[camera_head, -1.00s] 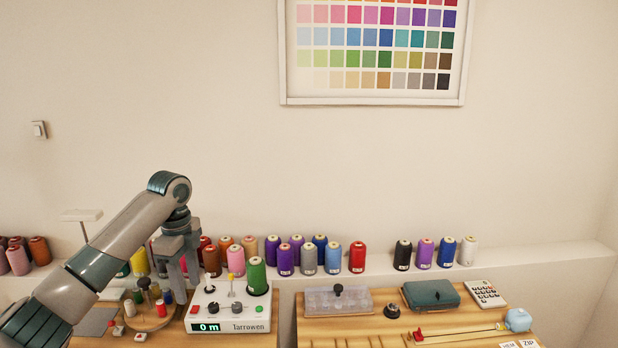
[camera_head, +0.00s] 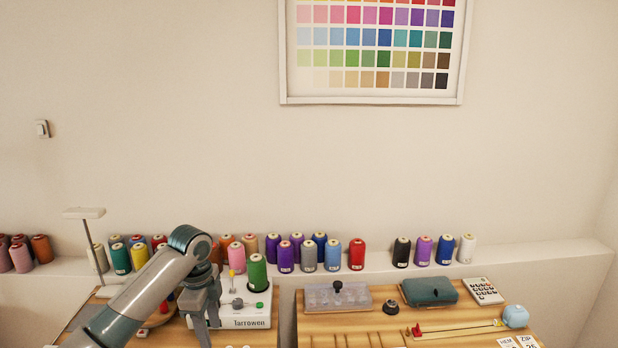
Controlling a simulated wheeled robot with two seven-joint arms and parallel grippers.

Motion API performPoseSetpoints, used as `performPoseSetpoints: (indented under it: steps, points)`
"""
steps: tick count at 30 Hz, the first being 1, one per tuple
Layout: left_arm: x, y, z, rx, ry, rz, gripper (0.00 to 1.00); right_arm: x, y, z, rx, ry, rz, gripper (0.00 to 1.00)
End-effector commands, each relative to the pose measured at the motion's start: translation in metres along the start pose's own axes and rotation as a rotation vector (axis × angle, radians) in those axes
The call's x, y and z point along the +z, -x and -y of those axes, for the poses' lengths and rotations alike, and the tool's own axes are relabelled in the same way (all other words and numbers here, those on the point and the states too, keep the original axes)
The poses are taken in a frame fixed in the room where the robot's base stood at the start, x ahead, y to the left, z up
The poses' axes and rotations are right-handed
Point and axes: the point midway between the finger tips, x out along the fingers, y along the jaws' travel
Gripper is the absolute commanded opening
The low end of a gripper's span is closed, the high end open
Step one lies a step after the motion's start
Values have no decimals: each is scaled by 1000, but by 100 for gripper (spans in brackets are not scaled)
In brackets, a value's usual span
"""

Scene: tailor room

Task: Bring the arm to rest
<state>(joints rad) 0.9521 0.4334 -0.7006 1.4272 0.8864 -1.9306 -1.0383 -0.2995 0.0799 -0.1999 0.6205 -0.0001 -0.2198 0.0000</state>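My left arm comes in from the lower left. Its gripper (camera_head: 203,312) points down in front of the left part of the white winding machine (camera_head: 250,322) on the left table. The gripper's fingers show only partly, and I cannot tell whether they are open or shut. Nothing is seen held in it. A green thread cone (camera_head: 257,273) stands upright on the machine, to the right of the gripper and apart from it. My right gripper is not in view.
Thread cones stand along the wall ledge (camera_head: 540,255), among them a red cone (camera_head: 357,254). The right table (camera_head: 345,325) holds a clear lidded box (camera_head: 326,299), a teal case (camera_head: 430,292), a calculator (camera_head: 485,291) and a tape measure (camera_head: 515,316). A gap separates the tables.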

Motion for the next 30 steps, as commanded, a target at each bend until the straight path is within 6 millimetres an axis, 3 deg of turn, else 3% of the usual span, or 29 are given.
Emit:
performPoseSetpoints:
  steps: [1, 6, 15, 21, 30]
  points:
    - [-9, -18, -10, 2, 13, -10, 43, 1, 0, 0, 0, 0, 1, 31]
    - [-38, -72, -46, -19, 98, -45, 43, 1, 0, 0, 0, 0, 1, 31]
    - [-79, -144, -122, -60, 311, -128, 43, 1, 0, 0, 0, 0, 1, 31]
    - [-95, -176, -178, -84, 490, -181, 43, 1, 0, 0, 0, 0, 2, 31]
    - [-98, -200, -266, -119, 804, -235, 43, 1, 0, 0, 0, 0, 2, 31]
